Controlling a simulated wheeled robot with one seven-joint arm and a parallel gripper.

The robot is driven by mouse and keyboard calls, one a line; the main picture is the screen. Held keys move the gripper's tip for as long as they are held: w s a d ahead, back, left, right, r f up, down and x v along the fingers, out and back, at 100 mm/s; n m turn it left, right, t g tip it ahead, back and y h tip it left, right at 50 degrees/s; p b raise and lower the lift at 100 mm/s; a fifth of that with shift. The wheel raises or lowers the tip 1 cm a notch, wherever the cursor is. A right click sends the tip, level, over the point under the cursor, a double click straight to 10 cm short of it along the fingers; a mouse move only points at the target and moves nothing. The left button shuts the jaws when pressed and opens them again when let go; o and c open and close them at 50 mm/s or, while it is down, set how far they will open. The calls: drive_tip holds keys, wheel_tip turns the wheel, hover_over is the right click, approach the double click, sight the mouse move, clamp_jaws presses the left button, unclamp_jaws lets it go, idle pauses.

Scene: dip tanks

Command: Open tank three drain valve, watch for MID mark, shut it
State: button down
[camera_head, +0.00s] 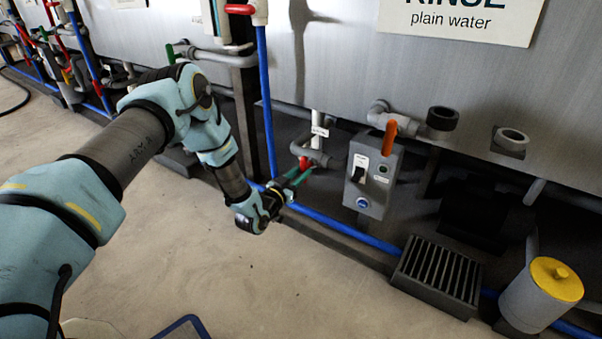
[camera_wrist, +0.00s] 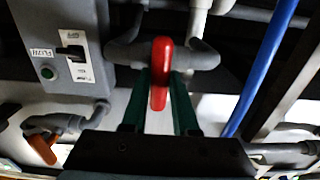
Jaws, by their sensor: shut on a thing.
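A red valve handle (camera_head: 304,162) sits on grey pipework low under the tank (camera_head: 350,60) with the sign "RINSE plain water". A white pipe with a small tag (camera_head: 319,130), too small to read, comes down to it. In the wrist view the red handle (camera_wrist: 160,75) stands crosswise to its grey pipe. My gripper (camera_head: 298,177) is shut on this handle, its green fingers (camera_wrist: 160,100) on either side. Which tank number this is does not show. A white strip (camera_head: 217,20) is cut off at the top edge; no MID mark is readable.
A grey switch box (camera_head: 372,178) stands right of the valve, with an orange handle (camera_head: 389,138) beside it. A blue pipe (camera_head: 345,230) runs along the floor. A floor grate (camera_head: 437,272) and a yellow-topped canister (camera_head: 545,290) are at right. Open floor lies in front.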

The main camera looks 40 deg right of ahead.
drive_tip(key=c, duration=0.7)
unclamp_jaws()
drive_tip(key=shift+a, duration=0.1)
drive_tip(key=p+v, duration=0.3)
drive_tip(key=v, duration=0.7)
drive_tip(key=shift+s+a, duration=0.1)
drive_tip(key=shift+a, duration=0.2)
